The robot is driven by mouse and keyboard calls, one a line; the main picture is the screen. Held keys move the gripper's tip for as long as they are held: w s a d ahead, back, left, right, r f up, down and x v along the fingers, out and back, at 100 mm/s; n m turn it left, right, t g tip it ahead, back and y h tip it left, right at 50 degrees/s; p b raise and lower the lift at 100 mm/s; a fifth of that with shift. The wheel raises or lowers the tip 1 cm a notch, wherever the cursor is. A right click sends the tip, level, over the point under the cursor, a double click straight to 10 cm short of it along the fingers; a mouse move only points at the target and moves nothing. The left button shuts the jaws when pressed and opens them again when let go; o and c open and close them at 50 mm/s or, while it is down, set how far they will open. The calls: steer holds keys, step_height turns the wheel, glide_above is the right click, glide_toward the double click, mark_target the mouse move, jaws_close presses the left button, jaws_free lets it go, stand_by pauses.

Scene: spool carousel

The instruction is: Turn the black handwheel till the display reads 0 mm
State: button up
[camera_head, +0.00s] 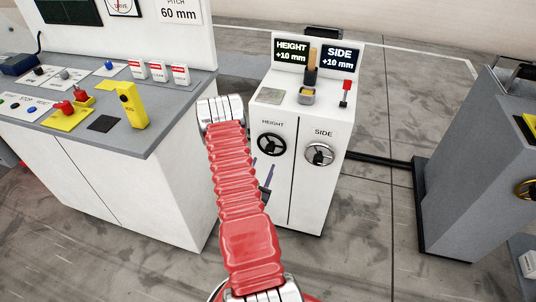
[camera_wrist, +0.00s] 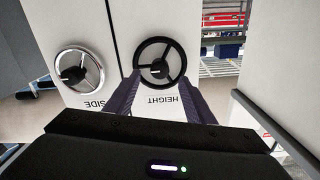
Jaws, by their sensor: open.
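The black handwheel (camera_head: 271,144) is on the front of a white cabinet (camera_head: 306,128), under the label HEIGHT. The HEIGHT display (camera_head: 291,51) reads +10 mm. In the wrist view the black handwheel (camera_wrist: 160,62) appears upside down, just beyond my gripper fingers. My gripper (camera_head: 261,178) is in front of the cabinet, below the wheel in the head view. In the wrist view my gripper (camera_wrist: 165,88) is open, its two dark fingers spread to either side of the wheel's lower part. I cannot tell whether they touch the rim.
A chrome handwheel (camera_head: 319,154) labelled SIDE is to the right; its display (camera_head: 339,60) reads +10 mm. A red-knobbed lever (camera_head: 346,90) stands on the cabinet top. A grey control desk (camera_head: 90,95) is at left, a grey machine (camera_head: 470,150) at right.

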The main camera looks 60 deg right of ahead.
mark_target(268, 153)
steer(key=d, duration=0.2)
steer(key=w+d, duration=0.1)
steer(key=d, duration=0.5)
steer(key=shift+w+d, duration=0.15)
steer(key=shift+c, duration=0.7)
steer(key=c, duration=0.9)
